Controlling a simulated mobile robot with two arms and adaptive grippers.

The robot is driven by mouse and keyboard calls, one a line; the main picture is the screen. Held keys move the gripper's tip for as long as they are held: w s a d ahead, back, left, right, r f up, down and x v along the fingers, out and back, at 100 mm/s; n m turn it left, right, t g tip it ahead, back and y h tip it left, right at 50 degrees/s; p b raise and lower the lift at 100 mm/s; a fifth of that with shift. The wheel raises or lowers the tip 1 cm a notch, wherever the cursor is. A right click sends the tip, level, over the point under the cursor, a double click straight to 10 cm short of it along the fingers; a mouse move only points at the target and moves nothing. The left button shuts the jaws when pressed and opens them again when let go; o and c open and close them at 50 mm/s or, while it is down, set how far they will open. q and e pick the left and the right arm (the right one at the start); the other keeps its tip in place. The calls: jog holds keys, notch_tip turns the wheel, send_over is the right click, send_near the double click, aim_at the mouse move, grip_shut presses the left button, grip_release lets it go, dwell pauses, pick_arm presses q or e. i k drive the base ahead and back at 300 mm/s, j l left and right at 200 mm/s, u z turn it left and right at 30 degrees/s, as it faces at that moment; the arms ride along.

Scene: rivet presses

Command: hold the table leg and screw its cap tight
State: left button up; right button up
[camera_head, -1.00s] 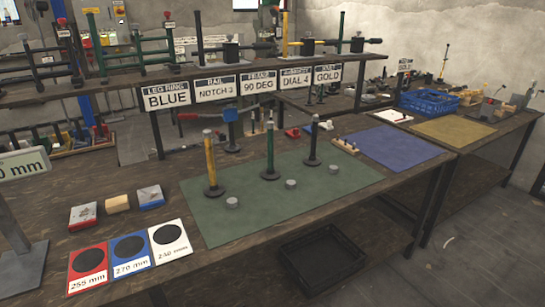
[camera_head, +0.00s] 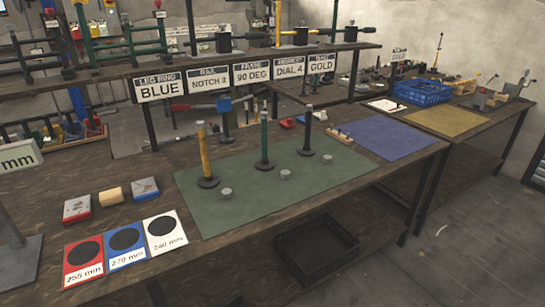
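Three table legs stand upright on the green mat (camera_head: 225,215): a yellow leg (camera_head: 204,150), a green leg (camera_head: 264,138) and a black leg (camera_head: 307,132). Each has a dark round foot on the mat and a small grey tip on top. Three small grey caps lie on the mat in front of the legs: a left cap (camera_head: 226,192), a middle cap (camera_head: 285,174) and a right cap (camera_head: 327,158). Neither of my grippers is in the head view, and nothing touches the legs or caps.
Red (camera_head: 83,276), blue (camera_head: 124,261) and white (camera_head: 166,245) length cards lie at the front left, with several small blocks behind. A shelf with signs, one reading BLUE (camera_head: 162,88), stands behind. A blue mat (camera_head: 385,138) and blue crate (camera_head: 423,93) are on the right.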

aim_at(265, 164)
jog(key=i+l+u, duration=0.25)
jog(key=i+u, duration=0.15)
jog(key=i+l+u, duration=0.4)
jog(key=i, duration=0.05)
